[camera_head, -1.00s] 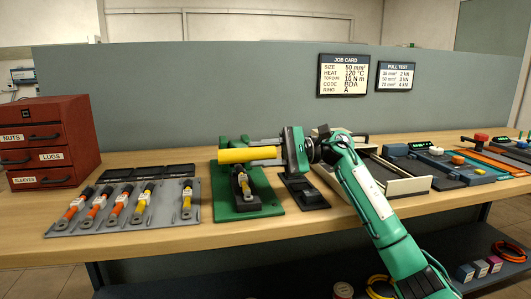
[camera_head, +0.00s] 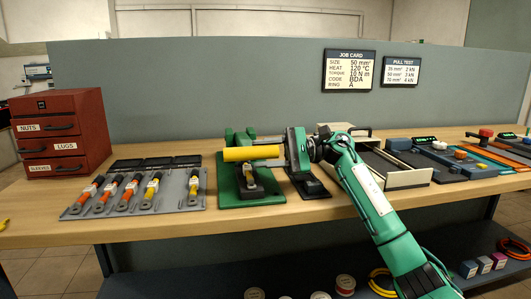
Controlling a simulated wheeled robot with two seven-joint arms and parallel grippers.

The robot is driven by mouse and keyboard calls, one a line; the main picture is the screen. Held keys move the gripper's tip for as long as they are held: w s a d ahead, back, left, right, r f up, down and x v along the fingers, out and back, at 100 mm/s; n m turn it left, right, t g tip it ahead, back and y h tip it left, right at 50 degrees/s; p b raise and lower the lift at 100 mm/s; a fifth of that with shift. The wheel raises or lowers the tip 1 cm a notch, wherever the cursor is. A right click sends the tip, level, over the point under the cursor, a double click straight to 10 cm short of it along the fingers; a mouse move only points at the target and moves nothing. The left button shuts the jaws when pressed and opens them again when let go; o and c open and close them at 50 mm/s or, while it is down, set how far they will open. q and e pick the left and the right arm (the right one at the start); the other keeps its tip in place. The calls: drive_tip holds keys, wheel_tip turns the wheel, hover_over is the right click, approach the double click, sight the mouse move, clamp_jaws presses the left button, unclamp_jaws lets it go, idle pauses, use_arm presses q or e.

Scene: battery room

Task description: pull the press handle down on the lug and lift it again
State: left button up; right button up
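The green press (camera_head: 268,197) stands on the bench at the middle. Its thick yellow handle (camera_head: 240,154) lies level across the front of the two green uprights, whose tops show above it. A yellow-sleeved lug piece (camera_head: 247,172) sits in the press below the handle and is partly hidden by it. My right gripper (camera_head: 270,152) reaches in from the right and its fingers are closed around the right end of the handle. My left gripper is not in view.
A grey tray (camera_head: 180,205) with several lug pieces lies left of the press. A red drawer cabinet (camera_head: 62,135) stands at the far left. A dark stand (camera_head: 310,186) and a cream-walled box (camera_head: 407,178) are close by on the right. Bare bench lies in front.

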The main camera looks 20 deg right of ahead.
drive_tip(key=shift+o, duration=1)
drive_tip(key=shift+f, duration=0.15)
